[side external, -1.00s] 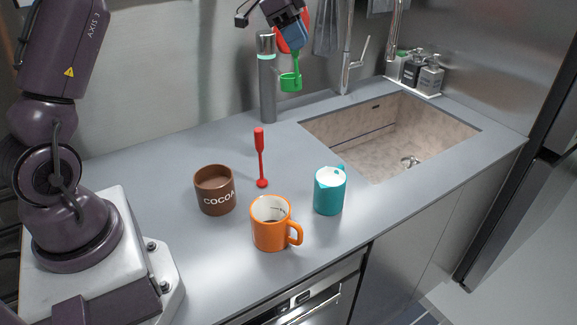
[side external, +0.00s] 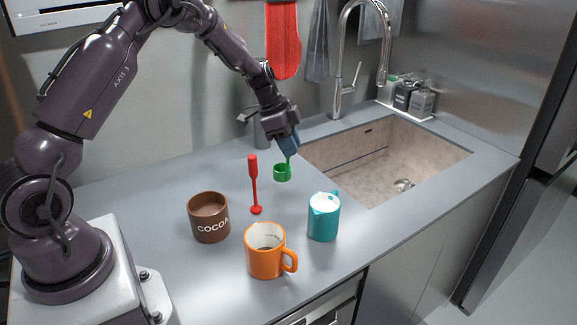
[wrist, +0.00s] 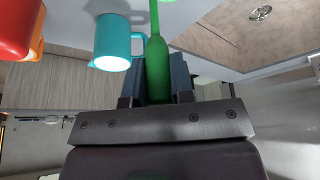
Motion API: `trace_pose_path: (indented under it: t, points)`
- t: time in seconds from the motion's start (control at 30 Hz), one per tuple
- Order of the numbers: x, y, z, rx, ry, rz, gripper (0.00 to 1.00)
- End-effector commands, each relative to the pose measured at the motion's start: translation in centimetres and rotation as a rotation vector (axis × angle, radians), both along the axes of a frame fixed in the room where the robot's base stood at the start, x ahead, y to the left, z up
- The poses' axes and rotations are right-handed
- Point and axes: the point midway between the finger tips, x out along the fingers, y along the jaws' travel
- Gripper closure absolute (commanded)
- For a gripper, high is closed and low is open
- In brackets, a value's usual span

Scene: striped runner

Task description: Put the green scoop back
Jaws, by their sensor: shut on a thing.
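My gripper (side external: 288,143) is shut on the handle of the green scoop (side external: 282,173). The scoop hangs below the fingers with its cup low, over the counter behind the teal jug and right of the red utensil. I cannot tell whether the cup touches the counter. In the wrist view the green handle (wrist: 157,66) stands between the two blue-grey fingers (wrist: 157,80). The scoop's cup is mostly out of that view. The brown COCOA pot (side external: 209,217) stands open on the counter at left, with brown contents inside.
An orange mug (side external: 265,255) stands in front and a teal jug (side external: 323,217) right of it. The red utensil (side external: 254,186) stands upright behind them. A sink (side external: 400,150) opens at right. A grey cylinder stands behind my gripper, partly hidden.

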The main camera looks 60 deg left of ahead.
Motion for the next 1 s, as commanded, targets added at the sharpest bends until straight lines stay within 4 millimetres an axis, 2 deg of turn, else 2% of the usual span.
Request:
trace_pose_path:
  t: [0.17, 0.4, 0.77, 0.8, 0.87, 0.9, 1.0]
  points:
    - [0.0, 0.0, -1.4, -0.001, 0.0, 0.0, 1.0]
    - [0.0, 0.0, -4.5, -0.001, -0.001, 0.0, 1.0]
    - [0.0, 0.0, -4.9, -0.001, -0.002, 0.001, 1.0]
    - [0.0, 0.0, -4.9, 0.0, -0.001, 0.0, 0.71]
    - [0.0, 0.0, -4.9, 0.0, -0.001, 0.0, 0.57]
    - [0.0, 0.0, -4.9, 0.0, -0.001, 0.0, 0.52]
    - [0.0, 0.0, -4.9, 0.0, -0.001, 0.0, 0.52]
